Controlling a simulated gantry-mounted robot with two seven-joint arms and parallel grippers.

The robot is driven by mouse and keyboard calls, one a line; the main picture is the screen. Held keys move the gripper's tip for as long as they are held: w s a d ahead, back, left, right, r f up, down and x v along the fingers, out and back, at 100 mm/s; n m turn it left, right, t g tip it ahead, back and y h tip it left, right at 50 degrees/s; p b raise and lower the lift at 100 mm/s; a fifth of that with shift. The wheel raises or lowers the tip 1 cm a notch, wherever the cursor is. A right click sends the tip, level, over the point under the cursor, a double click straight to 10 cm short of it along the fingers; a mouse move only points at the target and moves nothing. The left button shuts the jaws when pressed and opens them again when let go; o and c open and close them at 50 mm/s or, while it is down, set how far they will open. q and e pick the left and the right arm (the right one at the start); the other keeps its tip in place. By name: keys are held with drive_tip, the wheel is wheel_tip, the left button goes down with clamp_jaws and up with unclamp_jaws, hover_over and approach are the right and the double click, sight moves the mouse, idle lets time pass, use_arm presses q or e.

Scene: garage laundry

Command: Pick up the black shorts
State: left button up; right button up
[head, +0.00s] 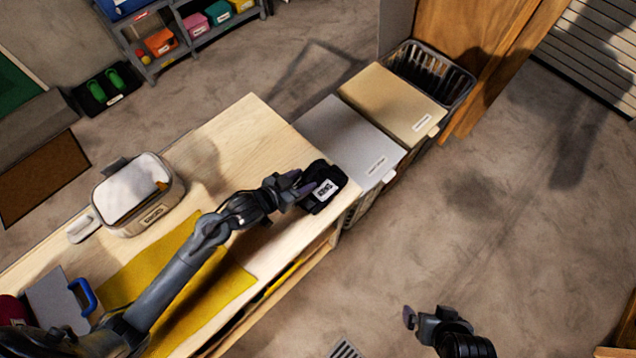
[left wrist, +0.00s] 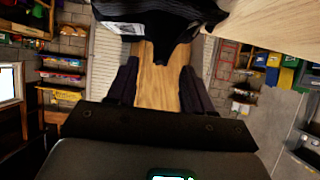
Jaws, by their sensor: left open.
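The black shorts (head: 313,204) lie folded at the right end of the wooden table, with a white label on top. In the left wrist view the dark cloth of the shorts (left wrist: 172,25) fills the top middle, just beyond the fingertips. My left gripper (head: 304,189) reaches along the table to the shorts and partly covers them. In the left wrist view my left gripper (left wrist: 159,75) is open, its two fingers apart with no cloth clearly between them. I cannot tell whether it touches the shorts. My right gripper (head: 424,317) is low over the floor, away from the table; its jaws are unclear.
A lidded grey bin (head: 345,133) and a tan-lidded bin (head: 392,100) stand close behind the table's right end. A labelled case (head: 140,195) and a yellow cloth (head: 215,285) are on the table. The floor at right is clear.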

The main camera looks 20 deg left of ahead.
sight(312, 174)
use_arm(q)
drive_tip(key=shift+r+x, duration=0.15)
drive_tip(key=shift+x, duration=1.15)
drive_tip(key=shift+r+x, duration=0.15)
drive_tip(key=shift+x, duration=1.15)
drive_tip(key=shift+w, duration=0.15)
drive_tip(key=shift+c, duration=0.5)
clamp_jaws()
